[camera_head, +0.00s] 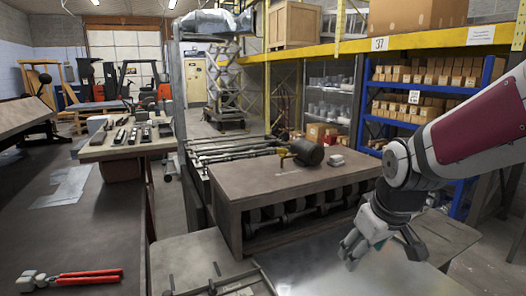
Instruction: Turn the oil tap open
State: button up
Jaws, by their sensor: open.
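A dark cylindrical can (307,151) lies on its side on the brown top of the machine. A small yellowish fitting, which looks like the oil tap (283,156), is at its left end. The tap is too small here to tell how its handle is turned. My gripper (372,246) is open and appears empty. It hangs at the right, over the pale metal sheet, in front of the machine top and to the right of the tap, well apart from both.
The brown machine top (260,180) is mostly clear, with a small grey object (335,160) right of the can. A pale metal sheet (310,272) lies in front. Red-handled snips (75,278) lie on the left bench (100,225). A blue shelf (490,75) stands behind my arm.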

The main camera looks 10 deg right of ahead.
jog(key=w+d+f+n+h, duration=0.4)
jog(key=w+d+f, duration=0.45)
jog(key=w, duration=0.25)
jog(key=w+d+r+n+t+h, duration=0.3)
jog(key=w+d+n+h, duration=0.1)
jog(key=w+n, duration=0.4)
jog(key=w+a+r+n+t+h, duration=0.1)
jog(key=w+a+r+n+t, duration=0.1)
jog(key=w+r+n, duration=0.3)
jog(key=n+t+y, duration=0.4)
jog(key=n+t, duration=0.4)
jog(key=n, duration=0.4)
send_near(282, 152)
jog(key=s, duration=0.1)
jog(key=s+r, duration=0.1)
jog(key=s, duration=0.1)
jog(key=s+a, duration=0.1)
jog(key=shift+s+a+r, duration=0.1)
jog(key=shift+s+r, duration=0.1)
jog(key=shift+w+a+n, duration=0.15)
jog(key=shift+w+n, duration=0.05)
jog(key=shift+n, duration=0.1)
jog(key=x, duration=1.3)
jog(key=shift+w+f+b, duration=0.1)
jog(key=shift+f+b, duration=0.1)
jog(key=shift+b, duration=0.2)
jog(key=shift+d, duration=0.2)
